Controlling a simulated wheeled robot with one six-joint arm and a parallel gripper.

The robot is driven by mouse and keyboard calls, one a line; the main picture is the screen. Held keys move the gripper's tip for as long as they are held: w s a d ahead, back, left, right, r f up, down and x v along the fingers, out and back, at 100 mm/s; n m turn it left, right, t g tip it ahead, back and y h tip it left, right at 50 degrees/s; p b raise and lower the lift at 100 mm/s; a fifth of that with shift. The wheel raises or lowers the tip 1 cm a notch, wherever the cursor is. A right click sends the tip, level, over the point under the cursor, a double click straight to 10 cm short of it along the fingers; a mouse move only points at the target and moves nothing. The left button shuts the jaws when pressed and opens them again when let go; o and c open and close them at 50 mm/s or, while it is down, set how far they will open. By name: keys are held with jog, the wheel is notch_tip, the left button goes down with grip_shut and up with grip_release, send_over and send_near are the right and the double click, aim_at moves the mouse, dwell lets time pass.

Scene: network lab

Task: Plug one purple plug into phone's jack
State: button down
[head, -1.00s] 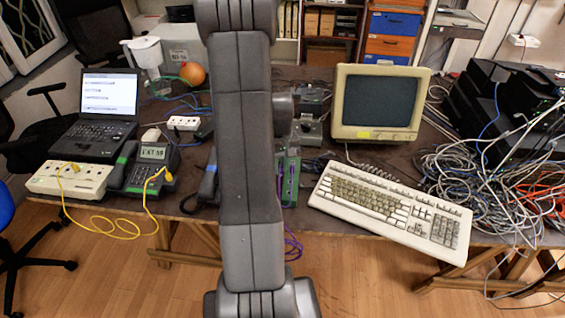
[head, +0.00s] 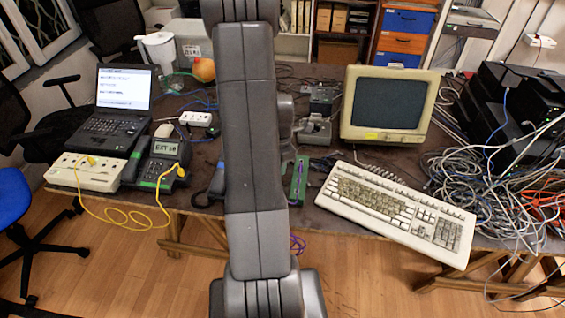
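A dark desk phone (head: 165,150) with a lit display and green edges stands at the left front of the table. A yellow cable (head: 118,216) runs from its right side to a white socket box (head: 70,168) beside it. A little of a purple cable (head: 297,243) hangs below the front edge, right of my arm. The phone's jack is too small to make out. My arm crosses the middle of the picture, and my gripper does not show.
A laptop (head: 108,125) is behind the phone. A keyboard (head: 390,212), a monitor (head: 388,105) and a heap of grey cables (head: 485,185) fill the right side of the table (head: 330,222).

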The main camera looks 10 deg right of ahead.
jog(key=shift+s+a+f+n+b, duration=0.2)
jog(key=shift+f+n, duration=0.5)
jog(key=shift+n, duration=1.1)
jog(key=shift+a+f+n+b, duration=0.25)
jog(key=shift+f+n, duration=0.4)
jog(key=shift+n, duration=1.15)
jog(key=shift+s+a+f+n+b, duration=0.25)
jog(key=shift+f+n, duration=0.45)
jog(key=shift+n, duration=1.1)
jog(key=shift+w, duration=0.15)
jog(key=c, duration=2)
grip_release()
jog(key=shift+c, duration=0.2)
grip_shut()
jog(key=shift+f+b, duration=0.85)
jog(key=shift+b, duration=0.15)
